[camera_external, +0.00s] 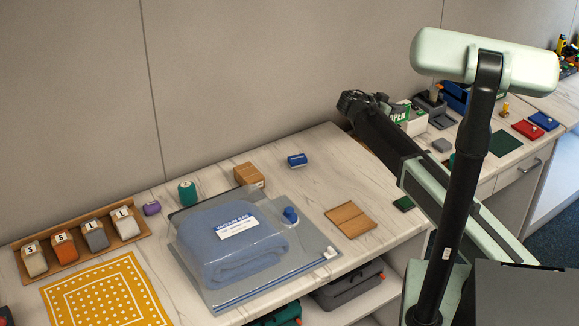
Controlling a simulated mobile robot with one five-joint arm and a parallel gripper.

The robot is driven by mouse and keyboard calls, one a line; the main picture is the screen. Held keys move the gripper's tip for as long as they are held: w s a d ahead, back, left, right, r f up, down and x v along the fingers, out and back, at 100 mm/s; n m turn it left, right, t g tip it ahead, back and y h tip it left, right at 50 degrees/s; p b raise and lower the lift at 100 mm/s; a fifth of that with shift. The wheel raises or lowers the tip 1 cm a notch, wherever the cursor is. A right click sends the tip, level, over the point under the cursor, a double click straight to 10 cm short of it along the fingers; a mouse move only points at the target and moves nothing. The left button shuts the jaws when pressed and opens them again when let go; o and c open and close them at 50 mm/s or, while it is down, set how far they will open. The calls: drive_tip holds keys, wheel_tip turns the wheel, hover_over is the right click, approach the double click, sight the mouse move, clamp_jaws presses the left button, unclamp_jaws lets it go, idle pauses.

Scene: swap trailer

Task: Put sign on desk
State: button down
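A white and green block with dark lettering (414,122), which looks like the sign, stands at the back of the right-hand worktop. My arm partly hides it, and I cannot read all of its lettering. My gripper (352,98) is a dark shape at the arm's far end, left of the sign and near the back wall. It is too small and dark to show whether its fingers are open or hold anything. The desk (330,185) is a pale wood-grain top in the middle; I cannot tell whether the right-hand top (480,160) is the desk meant.
A vacuum bag with a blue blanket (235,245) fills the middle top. A brown folded board (350,219), a blue box (297,160) and a cardboard block (248,175) lie near it. Lettered pouches (65,248) and a yellow cloth (105,295) are at left. Red (527,129) and blue trays are at right.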

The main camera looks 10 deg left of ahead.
wheel_tip(320, 180, down, 10)
drive_tip(key=b, duration=0.9)
drive_tip(key=shift+f+b, duration=0.15)
drive_tip(key=shift+b, duration=0.15)
drive_tip(key=shift+r, duration=0.3)
drive_tip(key=shift+f, duration=0.25)
drive_tip(key=c, duration=1.6)
unclamp_jaws()
drive_tip(key=shift+r, duration=0.1)
drive_tip(key=shift+s+a+r+p, duration=0.1)
drive_tip(key=shift+a+r+p, duration=0.05)
drive_tip(key=shift+r+p, duration=0.25)
drive_tip(key=p+v, duration=0.4)
drive_tip(key=v, duration=0.7)
drive_tip(key=shift+s+a, duration=0.2)
